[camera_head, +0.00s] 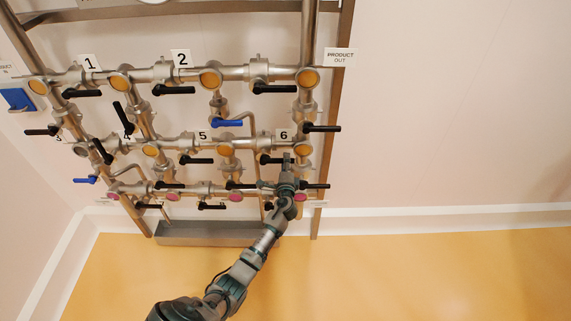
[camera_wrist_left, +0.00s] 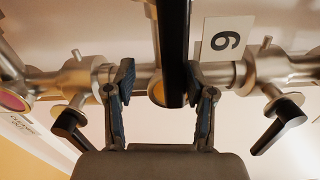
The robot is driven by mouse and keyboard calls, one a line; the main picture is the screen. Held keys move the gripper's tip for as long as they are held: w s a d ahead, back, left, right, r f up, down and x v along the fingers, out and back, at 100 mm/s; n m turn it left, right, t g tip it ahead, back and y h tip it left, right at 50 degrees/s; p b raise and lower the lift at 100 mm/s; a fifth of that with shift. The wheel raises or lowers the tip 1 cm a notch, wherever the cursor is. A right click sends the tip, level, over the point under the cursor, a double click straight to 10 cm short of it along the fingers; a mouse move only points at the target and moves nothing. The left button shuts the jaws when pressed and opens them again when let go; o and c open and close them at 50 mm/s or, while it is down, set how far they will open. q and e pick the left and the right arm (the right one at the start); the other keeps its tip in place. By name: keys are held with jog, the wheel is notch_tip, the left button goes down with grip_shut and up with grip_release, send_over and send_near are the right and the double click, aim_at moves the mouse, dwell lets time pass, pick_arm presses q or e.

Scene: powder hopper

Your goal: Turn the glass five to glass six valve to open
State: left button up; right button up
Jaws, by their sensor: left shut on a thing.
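The glass five to glass six valve has a black lever handle (camera_head: 271,160), lying along the horizontal pipe between the label 5 (camera_head: 202,135) and the label 6 (camera_head: 283,134). My left gripper (camera_head: 287,160) is at the handle's right end, just left of glass six (camera_head: 303,150). In the left wrist view the black handle (camera_wrist_left: 173,45) runs down from the top edge between the two fingers of the left gripper (camera_wrist_left: 163,80), which is shut on it. Glass six (camera_wrist_left: 157,92) shows behind the handle. My right gripper is not in view.
Black handles stick out right of the column above (camera_head: 322,128) and below (camera_head: 316,186) glass six, close to my gripper. A blue handle (camera_head: 228,123) is up and left. A grey tray (camera_head: 205,233) lies under the pipe frame. The wall at right is clear.

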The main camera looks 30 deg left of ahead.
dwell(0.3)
pick_arm(q)
jog(key=v, duration=1.2)
jog(key=shift+w+f, duration=0.1)
jog(key=shift+w, duration=0.05)
